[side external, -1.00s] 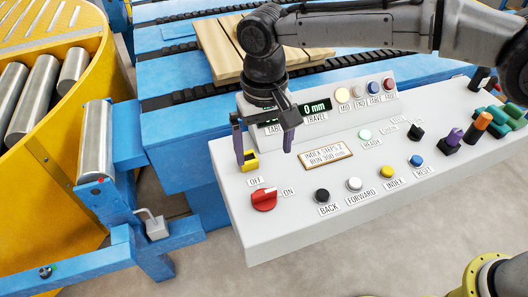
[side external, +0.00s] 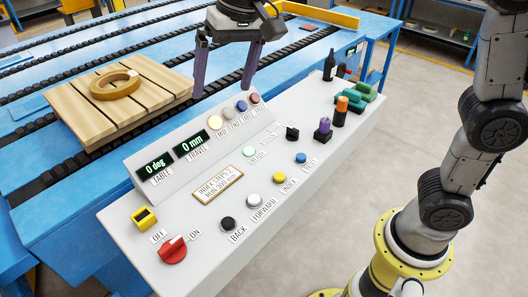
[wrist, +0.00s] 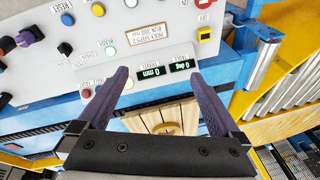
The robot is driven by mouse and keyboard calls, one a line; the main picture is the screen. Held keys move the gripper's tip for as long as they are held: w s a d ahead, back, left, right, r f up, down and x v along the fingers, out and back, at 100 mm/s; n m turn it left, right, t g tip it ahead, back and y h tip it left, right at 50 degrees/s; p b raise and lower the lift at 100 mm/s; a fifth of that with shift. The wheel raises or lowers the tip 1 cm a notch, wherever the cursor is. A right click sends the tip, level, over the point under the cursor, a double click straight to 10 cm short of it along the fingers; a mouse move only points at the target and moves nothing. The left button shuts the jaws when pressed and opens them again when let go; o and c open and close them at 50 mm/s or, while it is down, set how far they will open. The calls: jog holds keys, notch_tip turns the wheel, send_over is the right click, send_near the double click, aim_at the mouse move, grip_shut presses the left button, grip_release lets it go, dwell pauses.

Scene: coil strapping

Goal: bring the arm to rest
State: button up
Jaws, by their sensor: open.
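My gripper (side external: 223,92) hangs in the air, fingers pointing down, near the back of the control panel (side external: 300,205) in the side external view. Its two purple fingers are wide apart with nothing between them. In the wrist view my gripper (wrist: 158,74) also shows open and empty, with the panel's displays beyond the fingertips. The arm reaches in from the right, above the panel. The red rotary switch (side external: 172,250) has its white mark towards ON. The displays read 0 deg (side external: 156,168) and 0 mm (side external: 191,144).
A wooden pallet (side external: 70,110) with a tan ring (side external: 115,85) lies on the blue conveyor (side external: 50,195). The panel carries several push buttons, a yellow block (side external: 144,218), a purple knob (side external: 323,129), an orange-topped cylinder (side external: 340,110), green pieces (side external: 352,102) and a dark bottle (side external: 329,65).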

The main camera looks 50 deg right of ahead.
jog(key=s+d+r+t, duration=0.1)
jog(key=s+d+t, duration=0.1)
jog(key=s+d, duration=1)
jog(key=s+d+f+n+h, duration=0.1)
jog(key=s+d+f+n, duration=0.2)
jog(key=s+f, duration=0.7)
jog(key=shift+s+d+t, duration=0.15)
jog(key=shift+d+t, duration=0.15)
jog(key=shift+d, duration=0.1)
